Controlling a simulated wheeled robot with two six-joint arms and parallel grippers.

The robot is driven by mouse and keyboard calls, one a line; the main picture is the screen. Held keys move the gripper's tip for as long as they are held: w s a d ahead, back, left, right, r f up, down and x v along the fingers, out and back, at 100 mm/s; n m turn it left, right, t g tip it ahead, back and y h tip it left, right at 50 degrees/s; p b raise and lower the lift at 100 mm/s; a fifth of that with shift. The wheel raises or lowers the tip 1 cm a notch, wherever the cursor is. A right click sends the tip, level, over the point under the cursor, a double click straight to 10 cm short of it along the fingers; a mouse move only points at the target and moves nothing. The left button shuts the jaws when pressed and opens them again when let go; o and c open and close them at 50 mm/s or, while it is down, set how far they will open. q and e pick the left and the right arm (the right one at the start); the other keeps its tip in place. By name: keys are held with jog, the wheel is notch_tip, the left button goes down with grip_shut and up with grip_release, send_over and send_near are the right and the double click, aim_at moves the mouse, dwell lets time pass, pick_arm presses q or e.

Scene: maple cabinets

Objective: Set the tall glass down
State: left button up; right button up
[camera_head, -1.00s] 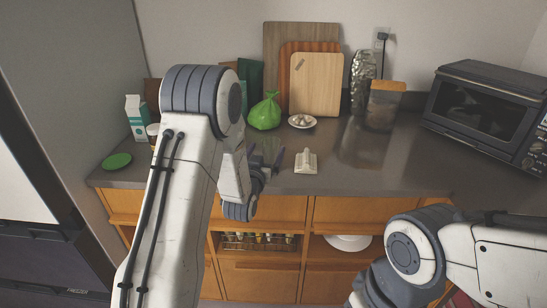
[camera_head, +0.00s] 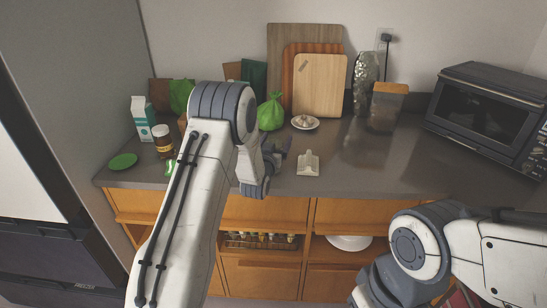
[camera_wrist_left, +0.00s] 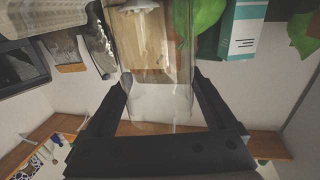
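The tall glass (camera_wrist_left: 160,95) is clear and see-through, and it shows between the fingers of my left gripper (camera_wrist_left: 162,103) in the left wrist view. The fingers lie against its two sides. In the head view my left gripper (camera_head: 277,146) is over the front part of the counter (camera_head: 345,178), left of a small pale grater-like item. I cannot make out the glass there, nor whether its base touches the counter. My right arm is at the lower right of the head view, its fingers out of sight.
A pale ridged item (camera_head: 308,163), a plate of food (camera_head: 305,122) and a green bag (camera_head: 271,113) are near the gripper. A jar (camera_head: 163,141), carton (camera_head: 142,118) and green disc (camera_head: 122,161) stand left. The counter before the oven (camera_head: 487,108) is clear.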

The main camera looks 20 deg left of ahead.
pick_arm(q)
jog(key=c, duration=1)
grip_shut()
jog(key=shift+r, duration=0.2)
